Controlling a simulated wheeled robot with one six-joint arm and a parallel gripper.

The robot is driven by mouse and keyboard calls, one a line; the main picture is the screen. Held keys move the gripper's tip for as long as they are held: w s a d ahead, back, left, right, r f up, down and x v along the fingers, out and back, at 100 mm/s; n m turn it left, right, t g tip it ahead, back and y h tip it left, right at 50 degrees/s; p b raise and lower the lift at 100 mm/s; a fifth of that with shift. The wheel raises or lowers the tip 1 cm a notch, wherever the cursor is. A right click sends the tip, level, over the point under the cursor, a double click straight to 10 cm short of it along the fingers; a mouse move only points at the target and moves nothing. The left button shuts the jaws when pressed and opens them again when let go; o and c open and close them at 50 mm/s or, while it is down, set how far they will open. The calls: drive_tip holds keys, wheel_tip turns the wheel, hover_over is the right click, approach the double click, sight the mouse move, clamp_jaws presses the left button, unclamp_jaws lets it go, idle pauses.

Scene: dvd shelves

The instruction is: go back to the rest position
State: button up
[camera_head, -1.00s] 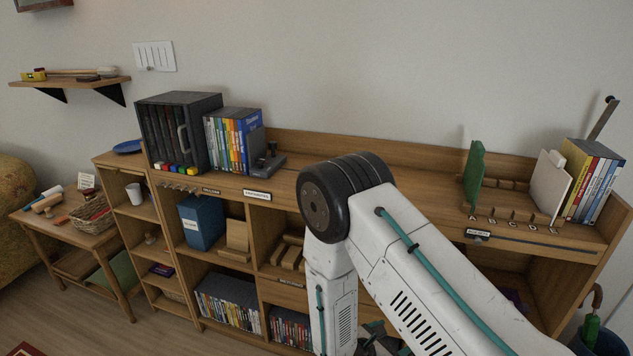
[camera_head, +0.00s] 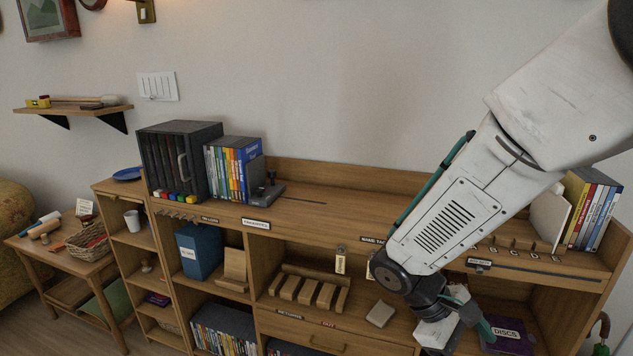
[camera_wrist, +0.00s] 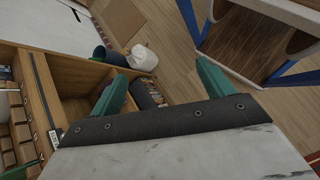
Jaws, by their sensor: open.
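My gripper (camera_wrist: 160,85) shows in the wrist view with its two teal fingers wide apart and nothing between them. In the head view my gripper (camera_head: 474,325) hangs low in front of the right part of the wooden shelf unit (camera_head: 330,212), partly hidden by my own wrist. Beside it in the picture is a dark purple case labelled DISCS (camera_head: 508,336).
The wrist view shows open wooden floor (camera_wrist: 185,50) and blue-legged furniture (camera_wrist: 250,45).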

drive_tip(key=s+r+m+t+y, duration=0.5)
drive_tip(key=s+r+m+y, duration=0.2)
drive_tip(key=s+r, duration=0.4)
drive_tip(key=shift+r+m+y, duration=0.4)
drive_tip(key=shift+r, duration=1.8)
drive_tip(key=shift+s+a, duration=0.1)
